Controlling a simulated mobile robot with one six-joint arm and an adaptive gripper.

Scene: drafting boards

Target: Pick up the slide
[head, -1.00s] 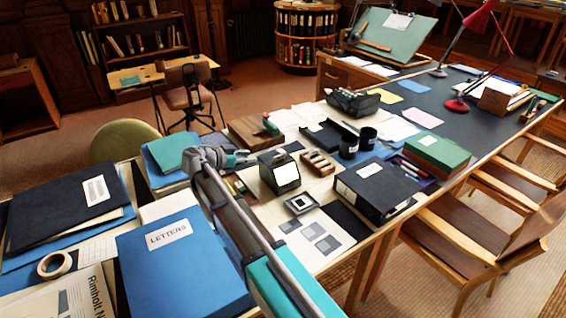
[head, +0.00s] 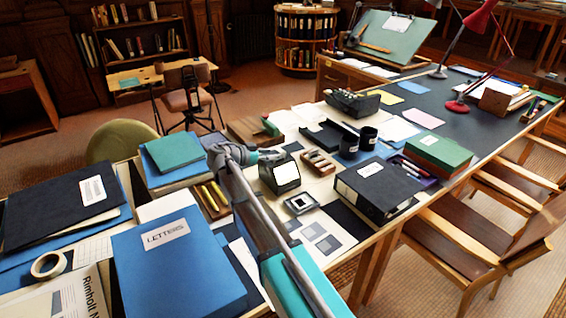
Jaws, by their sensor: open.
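The slide (head: 301,203) looks like a small dark-grey square frame with a pale centre. It lies flat on the desk in the head view, just in front of a black viewer box with a white screen (head: 286,173). My gripper (head: 278,154) is small and partly hidden in this view, behind the top of the viewer box and up and left of the slide. It is open and apart from the slide, with nothing seen in it.
A large black box file (head: 376,188) stands right of the slide. A sheet with grey squares (head: 325,240) lies in front. Blue folders (head: 178,262) fill the left.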

